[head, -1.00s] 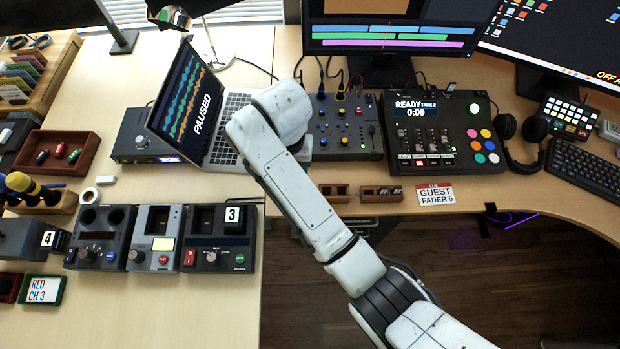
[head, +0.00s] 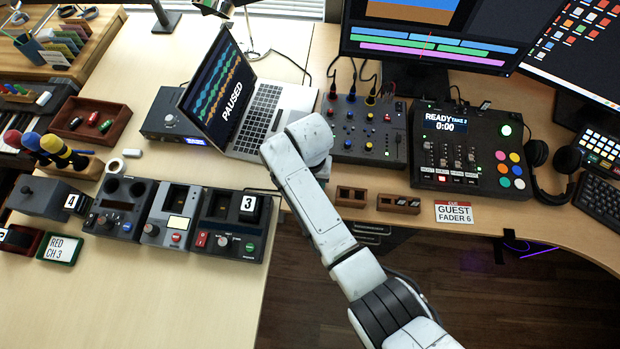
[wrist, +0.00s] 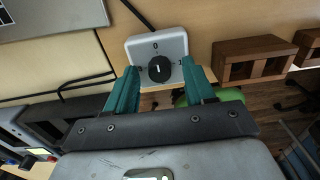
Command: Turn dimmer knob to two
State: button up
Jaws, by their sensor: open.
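The dimmer is a light grey box (wrist: 133,47) with a round black knob (wrist: 160,68), seen in the wrist view. A "0" is printed above the knob, and a small mark, hard to read, is on its right. The knob's white pointer line points up, roughly toward the 0. My gripper (wrist: 159,66) is open, its two teal fingers on either side of the knob, with visible gaps. I cannot tell how far the fingertips are above the box. In the head view my arm hides the dimmer and the gripper.
An open laptop (head: 262,118) stands left of my arm. Small wooden holders (head: 351,197) sit near the desk edge. Several devices, including one marked 3 (head: 229,243), stand at the left.

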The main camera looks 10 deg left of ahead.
grip_shut()
dwell(0.6)
